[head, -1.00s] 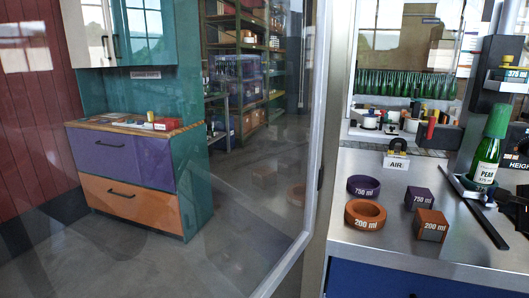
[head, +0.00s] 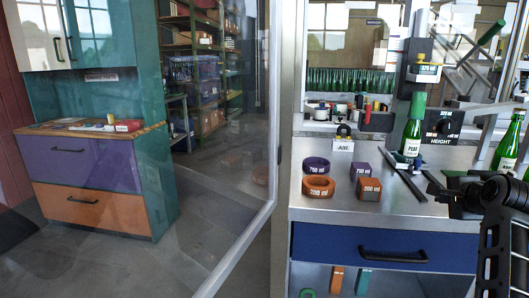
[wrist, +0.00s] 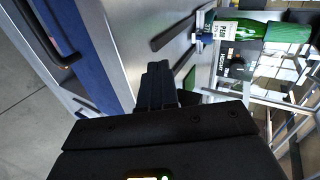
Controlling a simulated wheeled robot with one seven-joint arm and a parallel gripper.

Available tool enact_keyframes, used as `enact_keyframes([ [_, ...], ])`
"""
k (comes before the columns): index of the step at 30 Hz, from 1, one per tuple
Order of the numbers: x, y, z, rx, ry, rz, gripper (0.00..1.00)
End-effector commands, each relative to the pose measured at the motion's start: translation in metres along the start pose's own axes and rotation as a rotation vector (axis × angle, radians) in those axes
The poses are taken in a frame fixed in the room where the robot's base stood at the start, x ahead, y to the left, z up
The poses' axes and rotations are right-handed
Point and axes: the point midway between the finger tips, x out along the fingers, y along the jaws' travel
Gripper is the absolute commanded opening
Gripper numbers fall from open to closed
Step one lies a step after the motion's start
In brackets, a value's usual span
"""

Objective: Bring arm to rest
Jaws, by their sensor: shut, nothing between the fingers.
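My gripper (head: 438,184) is at the right of the head view, in front of the steel counter (head: 330,212) edge. Its black fingers are together and empty, and they also show in the wrist view (wrist: 158,86). A green bottle labelled PEAR (head: 411,140) stands upright at the capsuling station, with a green foil capsule (head: 418,104) over its neck. The bottle lies sideways in the wrist view (wrist: 262,31), apart from the fingers. A second green bottle (head: 508,147) stands to the right, partly behind my arm.
Purple (head: 316,165) and orange (head: 318,186) rings and two small blocks (head: 369,188) sit on the counter. Below is a blue drawer (head: 335,245) with a black handle. A glass panel (head: 200,220) stands at left, with a cabinet (head: 90,180) behind it.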

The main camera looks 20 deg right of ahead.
Motion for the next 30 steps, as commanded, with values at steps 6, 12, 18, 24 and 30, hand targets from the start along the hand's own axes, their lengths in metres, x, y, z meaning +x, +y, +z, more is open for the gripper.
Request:
enact_keyframes([
  [6, -0.001, 0.026, 0.015, -0.078, 0.005, -0.003, 0.0],
  [12, -0.005, 0.061, 0.033, -0.19, 0.009, -0.011, 0.0],
  [18, -0.019, 0.115, 0.063, -0.367, 0.003, -0.029, 0.0],
  [24, -0.055, 0.184, 0.102, -0.623, -0.018, -0.073, 0.0],
  [30, -0.108, 0.243, 0.136, -0.869, -0.053, -0.138, 0.0],
])
